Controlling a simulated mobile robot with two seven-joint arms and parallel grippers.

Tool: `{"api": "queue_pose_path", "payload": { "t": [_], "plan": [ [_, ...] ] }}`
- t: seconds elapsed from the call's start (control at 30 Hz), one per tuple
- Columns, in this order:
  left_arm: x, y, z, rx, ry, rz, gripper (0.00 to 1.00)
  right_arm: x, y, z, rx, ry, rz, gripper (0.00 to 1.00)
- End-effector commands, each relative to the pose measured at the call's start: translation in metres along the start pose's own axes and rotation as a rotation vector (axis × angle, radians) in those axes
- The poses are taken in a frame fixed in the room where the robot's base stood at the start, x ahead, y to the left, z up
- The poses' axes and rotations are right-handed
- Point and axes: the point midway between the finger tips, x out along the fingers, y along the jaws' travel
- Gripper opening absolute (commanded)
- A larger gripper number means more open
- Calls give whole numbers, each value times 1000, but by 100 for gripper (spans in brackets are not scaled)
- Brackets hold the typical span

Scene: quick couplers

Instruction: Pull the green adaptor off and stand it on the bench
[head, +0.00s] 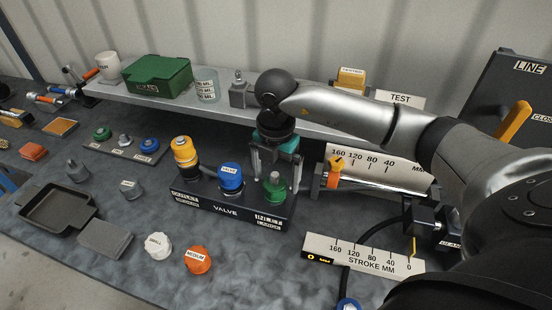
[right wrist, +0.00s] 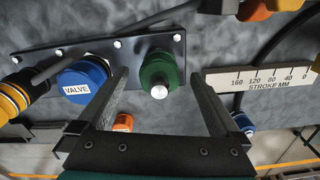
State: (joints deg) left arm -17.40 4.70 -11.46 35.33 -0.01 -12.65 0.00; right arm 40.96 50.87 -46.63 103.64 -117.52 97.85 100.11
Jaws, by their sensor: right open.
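The green adaptor (head: 275,191) stands upright at the right end of the dark valve block (head: 228,206), with a silver tip on top. My right gripper (head: 276,178) is open above it, pointing down, its fingers on either side of the adaptor's top. In the right wrist view the green adaptor (right wrist: 159,74) shows between the open fingers (right wrist: 158,82), with gaps on both sides. I see no finger touching it. My left gripper is not in view.
On the block, a blue VALVE cap (head: 231,177) and a yellow coupler (head: 185,152) stand left of the adaptor. A stroke scale (head: 362,257) lies to the right. White (head: 158,245) and orange (head: 198,260) caps sit in front. Bare bench (head: 110,275) shows at front left.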

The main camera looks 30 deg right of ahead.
Motion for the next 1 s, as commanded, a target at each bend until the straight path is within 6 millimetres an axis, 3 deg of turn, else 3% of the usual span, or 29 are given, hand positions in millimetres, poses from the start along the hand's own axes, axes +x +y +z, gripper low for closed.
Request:
{"api": "queue_pose_path", "payload": {
  "t": [0.2,0.53,1.0],
  "plan": [
    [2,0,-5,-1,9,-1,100,20,0,0,1,0,0,100],
    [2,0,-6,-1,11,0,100,23,0,0,1,1,0,100],
    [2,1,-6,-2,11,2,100,22,0,0,1,0,0,47]
  ]
}}
